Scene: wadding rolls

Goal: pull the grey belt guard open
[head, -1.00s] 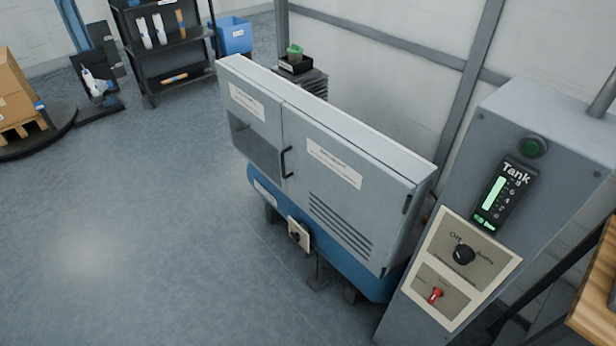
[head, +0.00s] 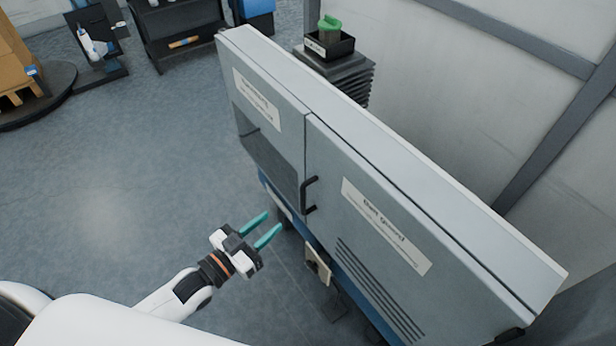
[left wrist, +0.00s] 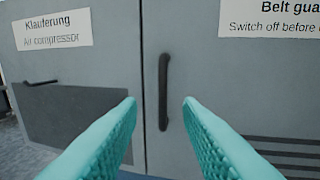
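The grey belt guard (head: 375,225) is the right-hand door of the grey cabinet, with a "Belt guard" label and vent slots low down. It looks shut, flush with the left panel. Its black handle (head: 309,195) is upright at its left edge. My left gripper (head: 267,226) is open and empty, its teal fingers pointing toward the cabinet, apart from the handle. In the left wrist view the handle (left wrist: 164,92) shows between and beyond the two fingertips (left wrist: 160,103), a little above them. My right gripper is not in view.
The left panel (head: 262,120) carries a "Klauterung Air compressor" label and a dark window. A black box with a green item (head: 329,40) stands behind the cabinet. A small switch plate (head: 318,265) sticks out below the guard.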

